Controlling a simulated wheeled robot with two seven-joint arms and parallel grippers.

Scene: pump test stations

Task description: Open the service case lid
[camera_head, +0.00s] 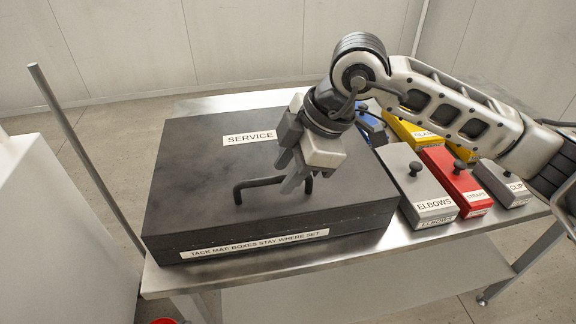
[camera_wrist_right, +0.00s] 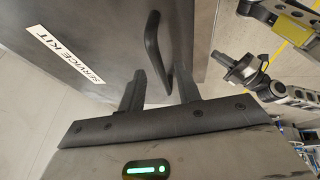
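The service case (camera_head: 185,170) is a wide, flat black box on the metal table, with its lid down. My right gripper (camera_head: 289,172) points down at the handle's right part. In the right wrist view my right gripper (camera_wrist_right: 160,88) has its fingers apart, with the handle's near end appearing between them. I cannot tell whether they touch it.
Right of the case stand a grey ELBOWS box (camera_head: 410,172), a red STRAPS box (camera_head: 452,172), a grey CLIPS box (camera_head: 497,178), and yellow (camera_head: 410,130) and blue boxes (camera_head: 371,128) behind. A grey post (camera_head: 85,155) stands left of the metal table (camera_head: 290,262).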

